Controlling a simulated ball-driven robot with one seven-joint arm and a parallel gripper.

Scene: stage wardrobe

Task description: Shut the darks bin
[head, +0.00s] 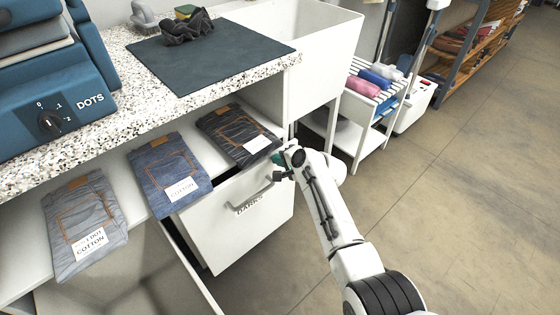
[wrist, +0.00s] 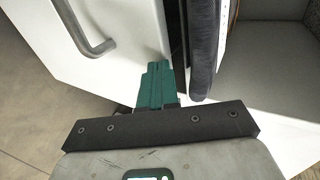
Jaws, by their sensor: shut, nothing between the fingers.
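The darks bin's white front (head: 222,240) carries a "DARKS" label and a grey bar handle (head: 251,198), below the shelf of folded jeans. My gripper (head: 278,159) is at the top right corner of this front, right of the handle. In the wrist view, the teal fingers (wrist: 155,84) are shut and empty, pointing at the white front (wrist: 128,30). The handle (wrist: 84,32) is to their left. I cannot tell whether the fingertips touch the front.
Dark jeans (head: 236,135), blue jeans (head: 165,165) and grey jeans (head: 75,215) lie on the shelf, their ends over its edge. A white panel edge (head: 190,268) stands left of the bin. A white slatted trolley (head: 365,135) is beyond. Floor (head: 430,190) at right is clear.

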